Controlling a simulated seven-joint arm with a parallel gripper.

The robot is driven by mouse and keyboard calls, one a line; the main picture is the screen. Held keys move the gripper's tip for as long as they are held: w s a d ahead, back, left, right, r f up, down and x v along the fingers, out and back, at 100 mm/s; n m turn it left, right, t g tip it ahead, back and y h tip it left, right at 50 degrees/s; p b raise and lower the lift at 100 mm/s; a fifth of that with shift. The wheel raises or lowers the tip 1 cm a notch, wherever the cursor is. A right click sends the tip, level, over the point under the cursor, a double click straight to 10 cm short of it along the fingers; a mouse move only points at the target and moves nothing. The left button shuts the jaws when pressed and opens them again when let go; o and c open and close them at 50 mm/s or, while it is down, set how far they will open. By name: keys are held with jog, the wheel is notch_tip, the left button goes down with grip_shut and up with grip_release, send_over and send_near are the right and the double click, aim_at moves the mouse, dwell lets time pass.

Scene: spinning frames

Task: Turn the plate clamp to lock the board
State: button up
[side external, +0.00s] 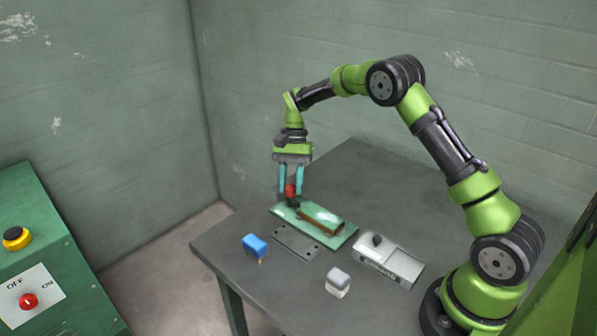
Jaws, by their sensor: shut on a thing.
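My gripper (287,185) points down over the left end of the green board (342,238) in the side external view. Its two teal fingers are shut on a small red part (291,190), which looks like the handle of the clamp. A dark piece under the red part meets the board's left end, though its shape is too small to make out. A brown bar (318,219) lies along the board. The gripper's fingers partly hide the red part.
A grey plate with holes (296,243) lies in front of the board. A blue block (254,245) and a grey-white block (338,280) stand near the table's front edge. A light grey box with a dark knob (392,264) sits to the right. The table's back is clear.

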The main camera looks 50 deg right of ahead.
jog(key=n, duration=0.2)
jog(key=n+g+h, duration=0.1)
jog(key=n, duration=0.1)
jog(key=shift+n+h, duration=0.3)
dwell(0.5)
jog(key=o, duration=1)
jog(key=shift+o, duration=0.2)
jog(key=v, duration=1.2)
jog(key=shift+w, duration=0.25)
